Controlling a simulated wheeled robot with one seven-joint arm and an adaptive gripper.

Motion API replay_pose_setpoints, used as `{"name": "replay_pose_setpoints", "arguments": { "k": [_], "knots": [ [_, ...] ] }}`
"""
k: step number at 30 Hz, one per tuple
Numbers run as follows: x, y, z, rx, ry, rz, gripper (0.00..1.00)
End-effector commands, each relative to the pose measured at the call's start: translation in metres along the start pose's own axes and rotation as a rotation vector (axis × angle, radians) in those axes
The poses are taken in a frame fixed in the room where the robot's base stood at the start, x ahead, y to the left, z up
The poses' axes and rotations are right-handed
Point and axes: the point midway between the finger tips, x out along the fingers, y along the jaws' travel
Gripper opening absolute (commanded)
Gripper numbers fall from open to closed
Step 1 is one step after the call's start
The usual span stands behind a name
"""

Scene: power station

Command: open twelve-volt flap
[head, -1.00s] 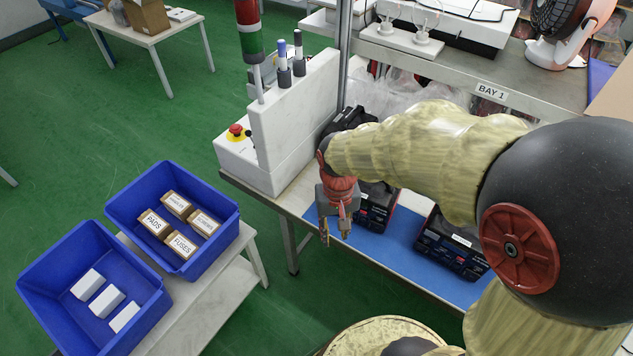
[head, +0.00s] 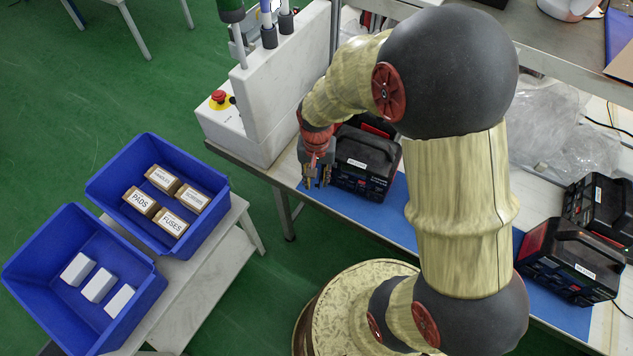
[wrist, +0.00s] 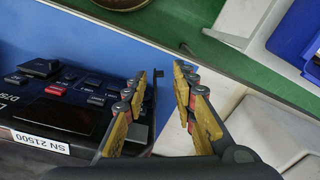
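The nearest power station (head: 367,165) is a black unit with a top handle, on the blue mat at the left end of the bench. In the wrist view its panel (wrist: 72,92) shows dark buttons, a red button, a dark screen and a label reading SN 21500. My gripper (head: 318,183) points down just left of this unit's front. In the wrist view my gripper (wrist: 164,80) is open, with nothing between its brass-coloured fingers. The left finger overlaps the panel's edge; I cannot tell whether it touches. I cannot make out the twelve-volt flap; the fingers may hide it.
More power stations (head: 570,262) stand at the right of the bench. A white control box (head: 270,110) with a red stop button is left of my gripper. Blue bins (head: 85,275) sit on a low side table.

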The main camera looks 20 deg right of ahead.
Motion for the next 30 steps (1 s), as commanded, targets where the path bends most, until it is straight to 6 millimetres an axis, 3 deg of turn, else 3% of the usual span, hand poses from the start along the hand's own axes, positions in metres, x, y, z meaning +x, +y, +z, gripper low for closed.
{"name": "replay_pose_setpoints", "arguments": {
  "k": [4, 13, 27, 30],
  "knots": [
    [0.0115, -0.0001, -0.0001, 0.000, 0.000, 0.000, 0.27],
    [0.0130, -0.0002, -0.0003, -0.001, 0.001, 0.000, 0.27],
    [0.0129, -0.0002, -0.0003, -0.001, 0.001, 0.000, 0.01],
    [0.0129, -0.0003, -0.0003, -0.001, 0.001, -0.001, 0.00]
  ]
}}
